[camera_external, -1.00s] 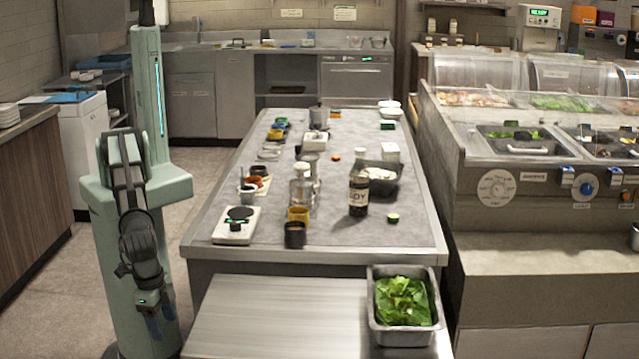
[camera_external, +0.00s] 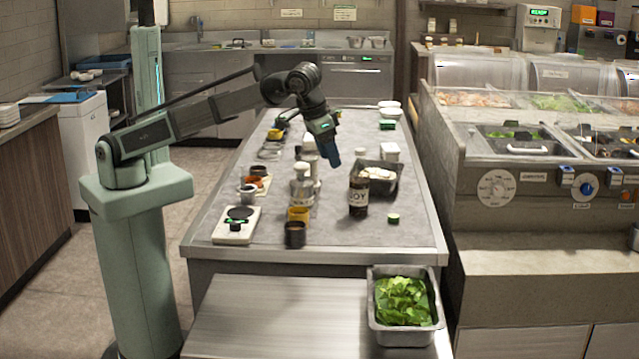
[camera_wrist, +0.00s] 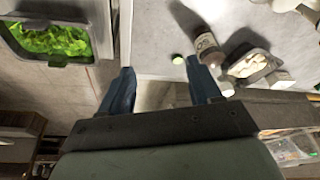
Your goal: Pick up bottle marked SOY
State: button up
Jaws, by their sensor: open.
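The SOY bottle (camera_external: 358,196) is dark with a white label and a pale cap. It stands upright on the grey table toward its right front, beside a metal tray of white food. In the wrist view the bottle (camera_wrist: 207,47) shows near the top, just beyond the right fingertip. My gripper (camera_external: 332,158) hangs above the table, a little up and left of the bottle in the external view. In the wrist view its two blue fingers (camera_wrist: 160,80) are spread apart with nothing between them.
The metal tray (camera_external: 397,187) stands close behind the bottle. A small green-topped item (camera_external: 393,218) lies at its right front. A clear dispenser (camera_external: 301,192), yellow cup (camera_external: 298,214), dark cup (camera_external: 295,235) and scale (camera_external: 236,226) stand left. A lettuce pan (camera_external: 376,330) sits at the front.

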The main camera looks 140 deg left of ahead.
jog(key=n, duration=0.2)
send_near(360, 149)
notch_tip(360, 149, up, 3)
jog(key=d, duration=0.2)
jog(key=shift+y, duration=0.5)
jog(key=x, duration=0.5)
jog(key=s+x, duration=0.1)
jog(key=x, duration=0.2)
jog(key=shift+w+a+f, duration=0.15)
jog(key=shift+f, duration=0.15)
jog(key=shift+w+d+x, duration=0.15)
jog(key=shift+x, duration=1.2)
jog(key=shift+w+d+x, duration=0.15)
jog(key=shift+x, duration=1.2)
grip_shut()
